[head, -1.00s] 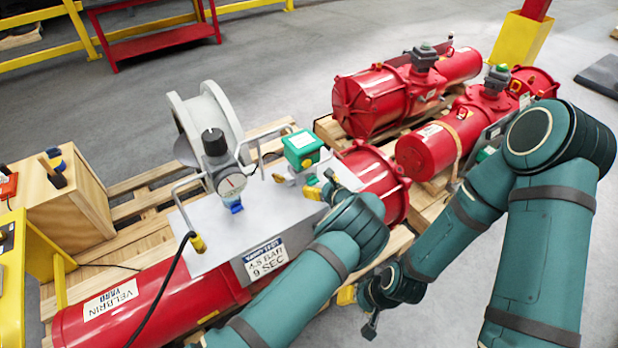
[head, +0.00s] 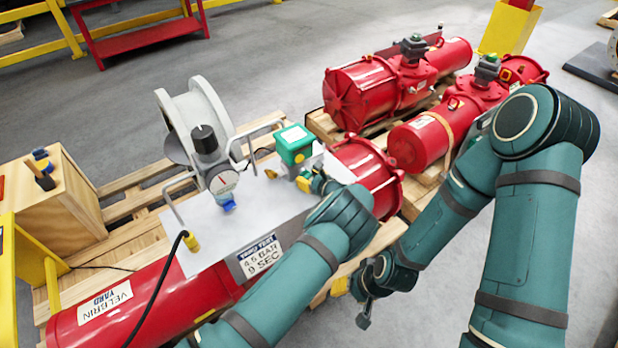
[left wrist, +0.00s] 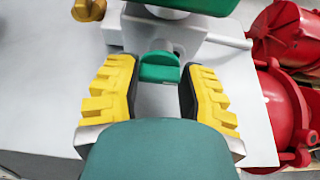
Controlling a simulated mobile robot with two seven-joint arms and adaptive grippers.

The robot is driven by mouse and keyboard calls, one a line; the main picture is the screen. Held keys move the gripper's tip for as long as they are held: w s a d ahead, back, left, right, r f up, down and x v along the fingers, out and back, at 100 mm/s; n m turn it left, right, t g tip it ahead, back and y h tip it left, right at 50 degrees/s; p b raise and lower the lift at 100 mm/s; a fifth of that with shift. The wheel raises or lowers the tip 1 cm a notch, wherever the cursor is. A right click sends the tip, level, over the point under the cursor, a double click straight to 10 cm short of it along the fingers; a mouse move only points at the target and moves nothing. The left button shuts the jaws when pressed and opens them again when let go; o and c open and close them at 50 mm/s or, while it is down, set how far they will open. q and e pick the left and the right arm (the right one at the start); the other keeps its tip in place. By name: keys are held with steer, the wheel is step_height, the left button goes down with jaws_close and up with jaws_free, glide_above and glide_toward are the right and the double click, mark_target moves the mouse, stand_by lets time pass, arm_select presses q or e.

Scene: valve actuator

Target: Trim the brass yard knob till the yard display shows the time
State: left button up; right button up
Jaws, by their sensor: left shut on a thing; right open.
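A green box with a pale top (head: 294,137) stands on the white plate; its top is unreadable. A brass-coloured knob (head: 271,173) sits left of the box's foot; a brass-coloured piece also shows at the upper edge of the left wrist view (left wrist: 88,10). My left gripper (head: 308,182) is in front of the box. In the left wrist view its yellow fingers close around a small green tab (left wrist: 160,68) on a grey part under the box. My right gripper (head: 364,302) hangs open and empty right of the red cylinder.
A dial gauge (head: 224,180) with a black knob stands on the white plate (head: 240,212). A placard (head: 260,256) reads 4.5 BAR, 9 SEC. Red cylinders (head: 372,93) lie on pallets behind. A wooden box (head: 62,210) and black cable are left.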

mark_target(304, 153)
arm_select(q)
steer(key=shift+a, duration=0.1)
steer(key=shift+s+a+n+t+h+b, duration=0.15)
steer(key=shift+n+t+h+b, duration=0.15)
steer(key=shift+n+t+h, duration=0.65)
steer(key=shift+n, duration=0.95)
steer(key=o, duration=1.2)
steer(key=shift+a+f, duration=0.1)
step_height(304, 153, up, 10)
steer(key=shift+r, duration=0.1)
